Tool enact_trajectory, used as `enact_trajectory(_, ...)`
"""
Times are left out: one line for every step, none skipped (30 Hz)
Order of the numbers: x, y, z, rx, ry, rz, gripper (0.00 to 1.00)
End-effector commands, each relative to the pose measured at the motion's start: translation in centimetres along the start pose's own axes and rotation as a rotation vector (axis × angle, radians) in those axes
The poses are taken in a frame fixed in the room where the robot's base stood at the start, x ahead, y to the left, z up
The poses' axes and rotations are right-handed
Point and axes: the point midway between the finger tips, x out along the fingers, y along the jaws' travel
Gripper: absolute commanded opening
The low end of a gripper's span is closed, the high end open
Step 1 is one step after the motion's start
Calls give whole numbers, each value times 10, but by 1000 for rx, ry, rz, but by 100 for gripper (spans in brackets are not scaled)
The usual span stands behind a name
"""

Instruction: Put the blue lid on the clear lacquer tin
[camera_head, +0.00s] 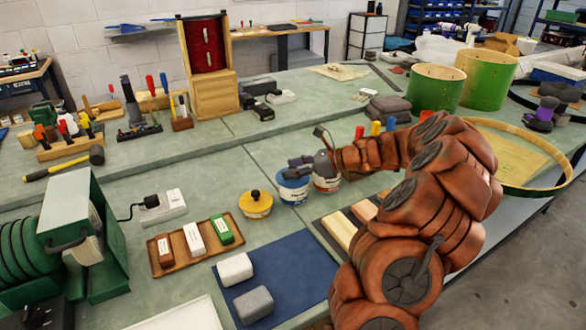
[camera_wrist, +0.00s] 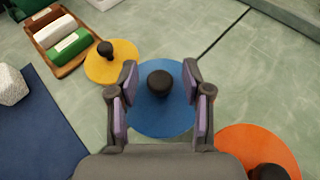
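The blue lid (camera_wrist: 148,118) is a round disc with a black knob (camera_wrist: 160,84). In the wrist view my gripper (camera_wrist: 160,76) is open, with one finger on each side of this knob and gaps between. In the head view my gripper (camera_head: 305,163) hangs just over the blue-topped round container (camera_head: 293,190), hiding part of its top. A yellow-lidded container (camera_head: 256,207) stands to its left, and its yellow lid (camera_wrist: 112,65) has a black knob. Another container (camera_head: 327,183) is partly behind my gripper; an orange lid (camera_wrist: 258,145) shows in the wrist view. I cannot read which container is clear lacquer.
A wooden tray (camera_head: 177,259) with several blocks and a blue mat (camera_head: 285,265) with two blocks lie in front. A power strip (camera_head: 163,207) is to the left. Green drum shells (camera_head: 435,88) stand at the back right. The bench behind the containers is mostly clear.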

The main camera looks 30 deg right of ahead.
Motion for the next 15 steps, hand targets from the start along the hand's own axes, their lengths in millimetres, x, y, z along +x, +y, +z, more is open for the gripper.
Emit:
enact_trajectory(0,0,0,0,0,0,49)
enact_trajectory(0,0,0,0,0,0,49)
enact_trajectory(0,0,0,0,0,0,49)
enact_trajectory(0,0,0,0,0,0,49)
enact_trajectory(0,0,0,0,0,0,49)
enact_trajectory(0,0,0,0,0,0,49)
enact_trajectory(-1,0,1,-1,0,0,49)
enact_trajectory(-1,0,2,-1,0,0,49)
enact_trajectory(-4,0,2,-1,0,-1,49)
enact_trajectory(-6,0,2,-1,0,-1,49)
enact_trajectory(-9,-1,2,-1,0,-2,49)
enact_trajectory(-15,-1,1,-1,0,-3,49)
enact_trajectory(-20,-1,1,-1,0,-5,49)
enact_trajectory(-25,-2,1,-1,0,-6,49)
enact_trajectory(-32,-2,1,-1,1,-7,49)
